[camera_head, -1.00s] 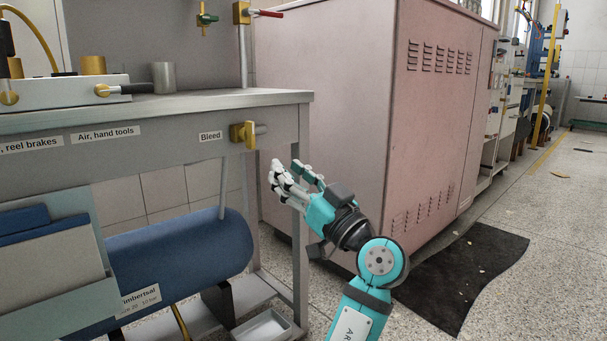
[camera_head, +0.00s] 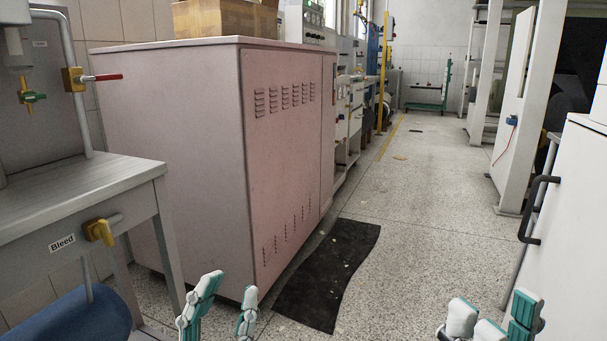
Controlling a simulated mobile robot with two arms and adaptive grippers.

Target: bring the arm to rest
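My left gripper (camera_head: 222,310), a white and teal hand, shows at the bottom edge in front of the pink cabinet. Its fingers point up and stand apart, and nothing shows between them. My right gripper (camera_head: 492,318) shows at the bottom right, with only white and teal fingers in view. Its fingers also stand apart with nothing seen in them. Both palms and wrists are below the picture. Neither hand appears to touch the bench or cabinet.
A grey bench (camera_head: 85,200) with a yellow valve (camera_head: 99,232) labelled Bleed stands at left. The pink cabinet (camera_head: 200,150) carries a cardboard box (camera_head: 225,18). A black mat (camera_head: 330,275) lies on the floor. A white cabinet (camera_head: 575,220) stands at right.

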